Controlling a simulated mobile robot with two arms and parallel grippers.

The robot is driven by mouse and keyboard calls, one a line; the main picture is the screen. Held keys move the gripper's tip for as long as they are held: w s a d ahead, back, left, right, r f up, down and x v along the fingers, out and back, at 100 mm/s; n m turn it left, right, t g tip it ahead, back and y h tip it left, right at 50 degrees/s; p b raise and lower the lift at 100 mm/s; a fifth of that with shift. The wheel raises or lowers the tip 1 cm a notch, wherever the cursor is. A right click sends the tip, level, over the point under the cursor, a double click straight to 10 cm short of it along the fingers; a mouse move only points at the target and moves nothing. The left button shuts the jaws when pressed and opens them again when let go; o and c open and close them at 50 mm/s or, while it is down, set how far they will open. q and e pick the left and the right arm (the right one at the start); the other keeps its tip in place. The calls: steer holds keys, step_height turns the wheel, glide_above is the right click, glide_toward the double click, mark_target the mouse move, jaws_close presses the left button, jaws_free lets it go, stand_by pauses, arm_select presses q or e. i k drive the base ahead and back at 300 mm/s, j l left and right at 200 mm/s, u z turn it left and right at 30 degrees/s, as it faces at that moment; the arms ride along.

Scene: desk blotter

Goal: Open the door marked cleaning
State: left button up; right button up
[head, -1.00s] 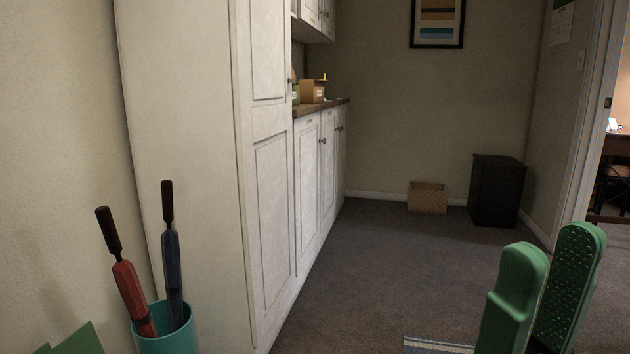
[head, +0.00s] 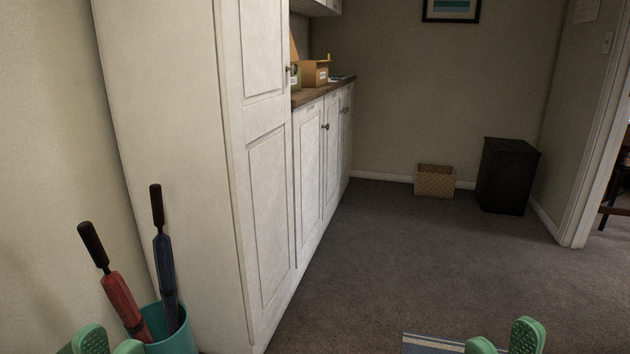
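White cabinet doors line the left side: a tall cupboard door (head: 268,180) with a dark knob near its right edge, and lower doors (head: 309,170) under a wooden counter. Faint small labels sit at the tops of the lower doors, too small to read, so I cannot tell which door is marked cleaning. All doors in view look shut. My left gripper (head: 109,344) shows only green fingertips at the bottom left, apart and with nothing between them. My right gripper (head: 504,341) shows green fingertips at the bottom right, also apart and empty. Both are well short of the doors.
A teal umbrella bin (head: 172,337) with two umbrellas stands against the tall cupboard. A striped mat (head: 432,344) lies on the carpet. A wicker basket (head: 435,181) and a dark bin (head: 506,176) stand at the back wall. The carpet between is clear.

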mark_target(307, 126)
steer(key=i+l+u, duration=0.4)
steer(key=i+l, duration=1.75)
steer(key=i, duration=0.25)
steer(key=i+l+u, duration=0.15)
steer(key=i, duration=0.3)
steer(key=i+l, duration=0.35)
steer(key=i+u, duration=0.05)
steer(key=i, duration=0.1)
